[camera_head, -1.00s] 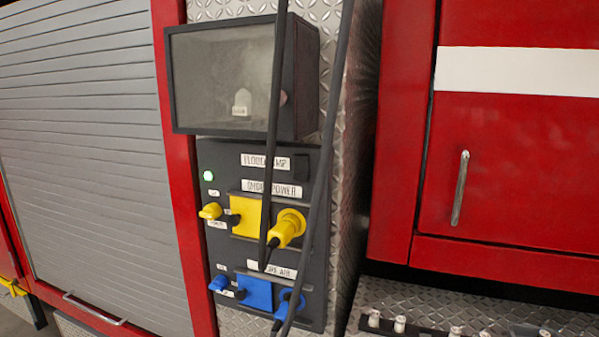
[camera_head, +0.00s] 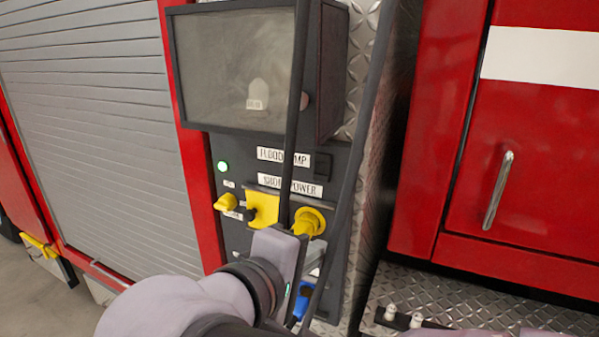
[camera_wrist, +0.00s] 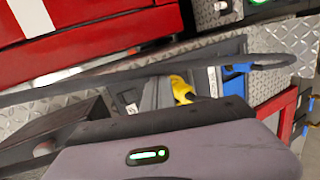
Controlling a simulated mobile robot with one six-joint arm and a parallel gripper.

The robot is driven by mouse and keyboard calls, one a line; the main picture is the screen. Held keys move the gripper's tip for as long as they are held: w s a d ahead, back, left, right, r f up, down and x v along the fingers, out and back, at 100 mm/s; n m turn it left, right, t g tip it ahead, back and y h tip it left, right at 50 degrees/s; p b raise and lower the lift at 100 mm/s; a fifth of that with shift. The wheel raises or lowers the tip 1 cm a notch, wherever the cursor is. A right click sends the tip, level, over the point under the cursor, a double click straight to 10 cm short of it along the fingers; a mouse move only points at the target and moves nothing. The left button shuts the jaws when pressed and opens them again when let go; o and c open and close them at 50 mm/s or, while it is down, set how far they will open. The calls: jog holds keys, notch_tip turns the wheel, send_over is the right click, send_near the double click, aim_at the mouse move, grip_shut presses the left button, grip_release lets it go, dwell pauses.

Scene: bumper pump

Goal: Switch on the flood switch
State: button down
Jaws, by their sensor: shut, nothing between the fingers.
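A black control panel (camera_head: 232,150) carries a flood lamp label (camera_head: 284,157) with a small dark switch (camera_head: 322,166) at its right end. Above it, a box with a cloudy clear cover (camera_head: 235,60) holds a pale tab or lever (camera_head: 258,95) with a small unreadable label; whether this is the flood switch I cannot tell. My gripper (camera_wrist: 155,94) is shut and empty. In the head view it is in front of the lower panel, below the flood lamp label, and its fingertips are hard to make out. It hides part of the lower panel.
Two dark hoses or cables (camera_head: 370,130) hang in front of the box and panel. A yellow plug (camera_head: 308,222), a yellow knob (camera_head: 226,202) and blue fittings (camera_head: 303,300) stick out. A green light (camera_head: 222,167) is lit. A red cabinet door (camera_head: 530,170) stands at the right.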

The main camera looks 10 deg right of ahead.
jog(key=w+a+r+n+t, duration=0.1)
jog(key=w+a+r+t, duration=0.1)
jog(key=a+r, duration=0.3)
jog(key=shift+w+r+n+t, duration=0.25)
jog(key=shift+w+n+t, duration=0.1)
jog(key=shift+t, duration=0.35)
jog(key=b, duration=0.3)
send_near(319, 179)
jog(key=x, duration=0.5)
jog(key=shift+w+d, duration=0.6)
jog(key=shift+w, duration=0.15)
